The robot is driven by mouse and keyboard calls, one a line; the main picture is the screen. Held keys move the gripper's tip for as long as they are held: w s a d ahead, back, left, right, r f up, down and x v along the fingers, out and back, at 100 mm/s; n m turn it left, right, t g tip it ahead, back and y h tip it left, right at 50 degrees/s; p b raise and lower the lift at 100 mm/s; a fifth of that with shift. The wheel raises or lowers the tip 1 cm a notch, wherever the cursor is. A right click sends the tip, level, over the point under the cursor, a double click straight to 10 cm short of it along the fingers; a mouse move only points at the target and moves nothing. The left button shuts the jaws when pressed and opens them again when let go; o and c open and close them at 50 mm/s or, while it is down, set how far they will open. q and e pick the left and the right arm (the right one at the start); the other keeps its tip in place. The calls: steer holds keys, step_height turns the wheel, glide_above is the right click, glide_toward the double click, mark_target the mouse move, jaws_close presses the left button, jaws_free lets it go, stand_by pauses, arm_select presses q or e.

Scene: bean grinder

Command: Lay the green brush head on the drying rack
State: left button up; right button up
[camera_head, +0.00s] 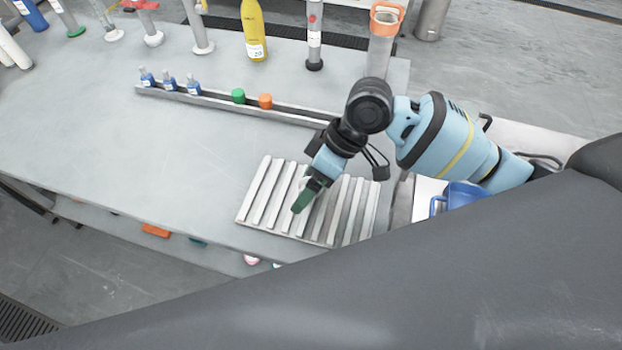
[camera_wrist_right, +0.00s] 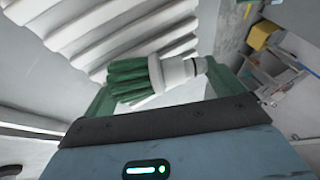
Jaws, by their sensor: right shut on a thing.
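The drying rack (camera_head: 260,195), a pale tray with raised parallel slats, lies near the table's front edge. Its ribs (camera_wrist_right: 90,28) fill the upper left of the right wrist view. My right gripper (camera_head: 303,199) is over the middle of the rack, pointing down. It is shut on the green brush head (camera_wrist_right: 132,82), which has green bristles and a white collar and lies crosswise between the dark green fingers. In the head view I cannot tell the brush head from the fingers. The gap between brush head and slats is hard to judge. My left gripper is out of view.
A long narrow rail (camera_head: 215,97) with several blue bottles, a green cap (camera_head: 238,95) and an orange cap (camera_head: 265,100) lies behind the rack. A yellow bottle (camera_head: 253,30) stands at the back. The table left of the rack is clear.

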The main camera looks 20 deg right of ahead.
steer(key=o, duration=0.6)
steer(key=shift+f, duration=0.1)
steer(key=p+v, duration=0.1)
steer(key=v, duration=1.1)
